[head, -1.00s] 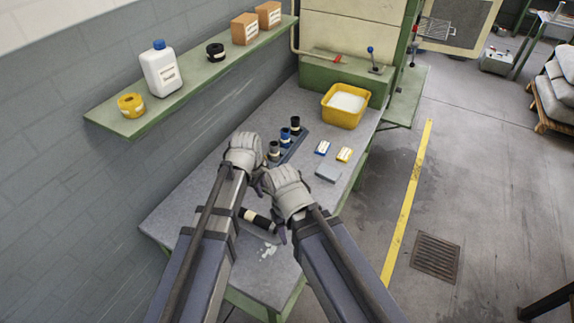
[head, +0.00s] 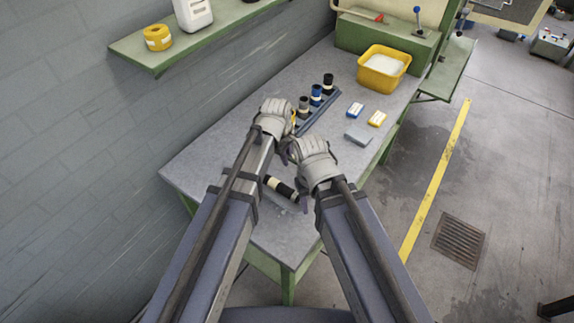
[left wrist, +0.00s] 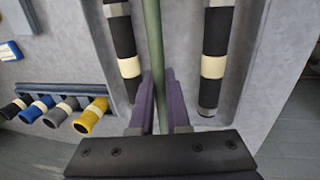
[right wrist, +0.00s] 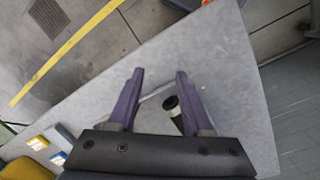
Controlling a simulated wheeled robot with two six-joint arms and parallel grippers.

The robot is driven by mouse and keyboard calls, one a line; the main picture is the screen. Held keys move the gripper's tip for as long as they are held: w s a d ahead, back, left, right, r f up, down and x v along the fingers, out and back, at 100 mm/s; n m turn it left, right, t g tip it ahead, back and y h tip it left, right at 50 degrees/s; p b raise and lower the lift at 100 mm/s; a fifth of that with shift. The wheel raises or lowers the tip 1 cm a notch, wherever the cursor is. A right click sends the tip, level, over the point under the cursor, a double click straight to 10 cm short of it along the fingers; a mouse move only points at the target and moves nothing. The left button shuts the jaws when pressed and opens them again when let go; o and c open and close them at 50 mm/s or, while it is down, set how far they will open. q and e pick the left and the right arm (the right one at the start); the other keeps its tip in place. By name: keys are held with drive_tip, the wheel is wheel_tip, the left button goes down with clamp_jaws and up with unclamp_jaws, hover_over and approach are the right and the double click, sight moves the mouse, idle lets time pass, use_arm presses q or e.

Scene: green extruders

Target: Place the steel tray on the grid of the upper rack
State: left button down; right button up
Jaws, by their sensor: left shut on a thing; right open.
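In the left wrist view my left gripper (left wrist: 159,88) is shut on an upright-looking green bar (left wrist: 153,40). A black cylinder with a cream band (left wrist: 124,45) lies on each side of the bar, on a grey tray-like surface with raised edges (left wrist: 254,60), probably the steel tray. In the head view, gloved hand shapes (head: 275,118) hide most of this; one banded black cylinder (head: 282,188) shows between the arms. My right gripper (right wrist: 160,76) is open above the bench, with a black cylinder (right wrist: 174,108) partly visible beyond its fingers. I see no upper rack grid clearly.
On the bench (head: 210,165) stand a blue holder with several coloured cylinders (head: 316,95), a yellow tub (head: 383,68), small blue and yellow boxes (head: 376,118) and a grey block (head: 358,135). A green wall shelf (head: 150,58) is at left. Floor is open at right.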

use_arm(q)
wheel_tip(320, 180, down, 3)
drive_tip(key=shift+r+b, duration=0.1)
drive_tip(key=shift+b, duration=0.85)
use_arm(e)
wheel_tip(320, 180, down, 3)
drive_tip(key=shift+r, duration=0.1)
use_arm(q)
drive_tip(key=shift+r, duration=0.1)
use_arm(e)
drive_tip(key=shift+r, duration=0.1)
use_arm(q)
drive_tip(key=c, duration=1.3)
unclamp_jaws()
drive_tip(key=shift+f, duration=0.2)
drive_tip(key=shift+c, duration=0.2)
use_arm(e)
drive_tip(key=shift+f, duration=0.2)
use_arm(q)
drive_tip(key=o, duration=0.4)
drive_tip(key=shift+o, duration=0.2)
drive_tip(key=shift+r, duration=0.15)
use_arm(e)
drive_tip(key=shift+r, duration=0.15)
